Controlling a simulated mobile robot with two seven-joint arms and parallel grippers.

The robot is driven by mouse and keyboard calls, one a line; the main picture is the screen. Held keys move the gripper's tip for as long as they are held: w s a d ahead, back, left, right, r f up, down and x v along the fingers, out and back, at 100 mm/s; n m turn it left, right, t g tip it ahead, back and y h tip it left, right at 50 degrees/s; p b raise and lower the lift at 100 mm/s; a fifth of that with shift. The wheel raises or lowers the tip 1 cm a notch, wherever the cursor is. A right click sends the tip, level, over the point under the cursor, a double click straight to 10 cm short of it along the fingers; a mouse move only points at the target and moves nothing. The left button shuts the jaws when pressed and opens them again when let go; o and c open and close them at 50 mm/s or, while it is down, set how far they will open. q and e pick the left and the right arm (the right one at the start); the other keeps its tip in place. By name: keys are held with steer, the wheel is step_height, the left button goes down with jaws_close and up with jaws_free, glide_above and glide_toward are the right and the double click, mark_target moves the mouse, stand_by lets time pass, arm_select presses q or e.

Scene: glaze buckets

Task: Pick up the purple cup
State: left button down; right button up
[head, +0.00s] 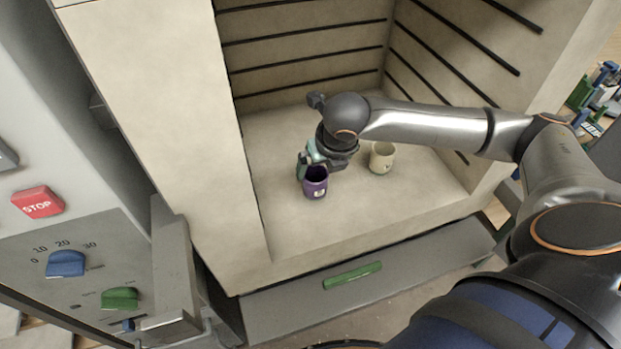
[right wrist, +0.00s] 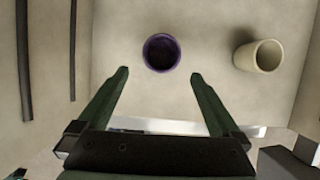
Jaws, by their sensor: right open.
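The purple cup (head: 315,185) stands upright on the floor of the kiln-like chamber, with a small pale label on its side. In the right wrist view the purple cup (right wrist: 162,53) is seen from above, its inside dark. My right gripper (head: 308,165) is just behind and above the cup in the head view. In the right wrist view its two green fingers (right wrist: 160,75) are spread, and the cup lies just beyond the tips, roughly centred between them. The gripper is open and empty. Whether a finger touches the cup cannot be told. My left gripper is not in view.
A cream cup (head: 382,158) stands right of the purple one; it also shows in the right wrist view (right wrist: 259,56). Grooved chamber walls (head: 305,45) enclose the back and sides. The chamber floor (head: 350,213) in front is clear. A control panel (head: 75,260) stands at left.

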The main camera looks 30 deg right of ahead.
mark_target(315, 179)
steer(key=x, duration=0.4)
steer(key=shift+f, duration=0.1)
steer(key=x, duration=0.2)
steer(key=b+x, duration=0.1)
steer(key=x, duration=0.2)
steer(key=shift+w+d+f, duration=0.1)
steer(key=shift+w+f, duration=0.05)
steer(key=shift+w, duration=0.25)
steer(key=c, duration=1.4)
